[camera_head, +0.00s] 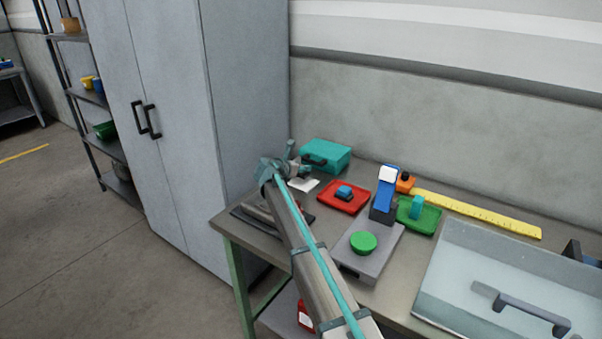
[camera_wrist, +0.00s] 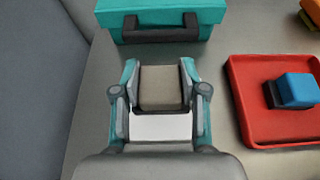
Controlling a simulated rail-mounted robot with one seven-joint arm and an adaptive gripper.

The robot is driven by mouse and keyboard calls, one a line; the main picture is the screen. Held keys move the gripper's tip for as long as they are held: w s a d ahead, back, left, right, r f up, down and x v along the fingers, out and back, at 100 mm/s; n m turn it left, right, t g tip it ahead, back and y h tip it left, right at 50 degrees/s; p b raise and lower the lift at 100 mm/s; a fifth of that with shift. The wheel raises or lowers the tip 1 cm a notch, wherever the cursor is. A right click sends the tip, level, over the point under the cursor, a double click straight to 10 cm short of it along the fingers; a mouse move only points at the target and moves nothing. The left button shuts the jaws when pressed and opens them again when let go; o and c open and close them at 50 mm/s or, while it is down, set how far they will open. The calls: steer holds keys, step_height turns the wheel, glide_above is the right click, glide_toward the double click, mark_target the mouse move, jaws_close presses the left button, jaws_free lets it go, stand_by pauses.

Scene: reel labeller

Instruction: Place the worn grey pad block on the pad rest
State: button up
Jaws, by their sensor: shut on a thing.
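My gripper (camera_wrist: 160,78) is shut on a grey-beige block, the worn grey pad block (camera_wrist: 161,92), with one teal finger on each side of it. In the head view my gripper (camera_head: 291,163) is over the back left of the bench, in front of the teal case. A flat white piece (camera_wrist: 160,127) shows below the block in the wrist view and beside the gripper in the head view (camera_head: 304,185). I cannot tell whether the block touches it, or whether it is the pad rest.
The teal case (camera_head: 327,155) stands behind. A red tray (camera_head: 358,206) with a blue-topped block is to the right. Farther right are a blue labeller (camera_head: 384,190), a green tray (camera_head: 430,222), a yellow ruler (camera_head: 480,212) and a clear-lidded box (camera_head: 450,262). My arm covers part of the bench.

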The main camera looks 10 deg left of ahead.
steer(key=shift+f, duration=1.25)
steer(key=shift+f, duration=0.2)
steer(key=o, duration=1.2)
steer(key=shift+c, duration=0.2)
steer(key=shift+r, duration=0.1)
steer(key=shift+s+r, duration=0.1)
steer(key=shift+s, duration=0.05)
steer(key=b+v, duration=0.1)
steer(key=v, duration=1)
steer(key=shift+s+a+r+b, duration=0.15)
steer(key=shift+s+r+b, duration=0.1)
steer(key=shift+s+b, duration=0.05)
